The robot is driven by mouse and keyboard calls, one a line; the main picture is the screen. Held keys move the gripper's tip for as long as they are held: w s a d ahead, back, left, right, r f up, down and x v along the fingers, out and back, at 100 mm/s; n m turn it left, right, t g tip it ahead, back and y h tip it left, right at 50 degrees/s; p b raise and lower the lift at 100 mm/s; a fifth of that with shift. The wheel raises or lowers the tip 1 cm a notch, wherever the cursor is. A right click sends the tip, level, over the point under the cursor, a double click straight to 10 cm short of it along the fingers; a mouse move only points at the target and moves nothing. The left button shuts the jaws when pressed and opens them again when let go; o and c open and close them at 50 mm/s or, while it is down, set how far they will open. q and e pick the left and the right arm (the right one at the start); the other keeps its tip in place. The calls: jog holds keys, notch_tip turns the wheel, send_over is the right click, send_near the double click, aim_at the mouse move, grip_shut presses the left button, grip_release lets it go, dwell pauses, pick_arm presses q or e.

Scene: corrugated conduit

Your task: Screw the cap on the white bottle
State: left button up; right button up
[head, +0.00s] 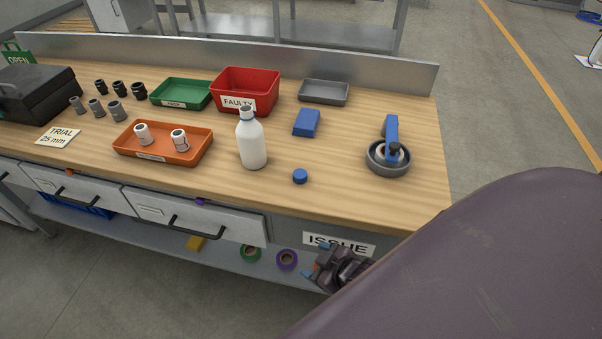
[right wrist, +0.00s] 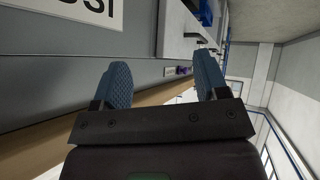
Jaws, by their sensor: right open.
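The white bottle (head: 252,145) stands upright on the wooden bench, with a bluish ring at its neck and an open-looking top. A small round blue cap (head: 300,176) lies on the bench to the right of the bottle, near the front edge, apart from it. My right gripper (head: 314,262) is low in front of the bench, below the cap and beside the ISSUE label. In the right wrist view its two blue fingers (right wrist: 161,80) are apart with nothing between them. My left gripper is not in view.
An orange tray (head: 124,145) with white fittings is left of the bottle. The bench front edge and drawers (head: 195,213) are near my right gripper.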

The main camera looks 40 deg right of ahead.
jog(key=w+a+r+n+g+y+p, duration=0.1)
jog(key=w+a+r+n+g, duration=0.25)
jog(key=n, duration=0.55)
jog(key=w+a+r+n+g+y+p, duration=0.1)
jog(key=w+r+n+g, duration=0.25)
jog(key=r+n, duration=0.4)
jog(key=w+d+r+n, duration=0.1)
jog(key=n, duration=0.2)
jog(key=w+d+r+n+g+h, duration=0.1)
jog(key=d+r+n, duration=0.1)
jog(key=n, duration=0.2)
jog(key=w+d+r+n+g+h, duration=0.1)
jog(key=w+d+n, duration=0.1)
jog(key=n, duration=0.2)
jog(key=shift+r+p, duration=0.3)
jog(key=shift+p, duration=0.1)
jog(key=w+d+r+n+g+h, duration=0.1)
jog(key=w+d+r+n, duration=0.4)
jog(key=d+r+n, duration=0.1)
jog(key=shift+w+d+r, duration=0.35)
jog(key=shift+d+r, duration=0.1)
jog(key=shift+d, duration=0.3)
send_over(303, 172)
notch_tip(303, 172, down, 6)
jog(key=shift+r+b, duration=0.15)
jog(key=shift+b, duration=0.15)
